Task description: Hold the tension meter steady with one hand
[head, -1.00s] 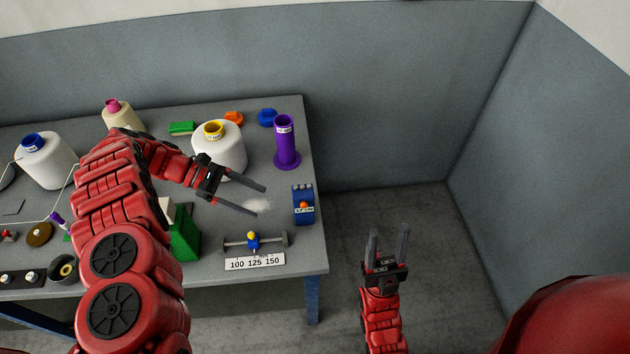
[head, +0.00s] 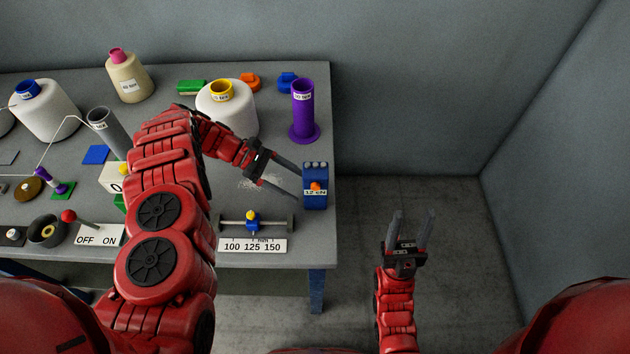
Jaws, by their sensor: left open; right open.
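The tension meter is a small blue block (head: 315,199) with an orange knob and a label that seems to read 12 cN. It stands near the right edge of the grey table. My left gripper (head: 297,184) is open. Its fingertips point right and reach the meter's left side; whether they touch it I cannot tell. Nothing is between the fingers. My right gripper (head: 411,230) is open and empty, pointing up beyond the table's right edge, over the floor.
A purple tube (head: 303,115) stands behind the meter. A white bobbin with a yellow core (head: 228,110) is left of it. A slider (head: 251,222) with a 100 125 150 label (head: 252,245) lies in front. The table's right edge (head: 333,210) is close.

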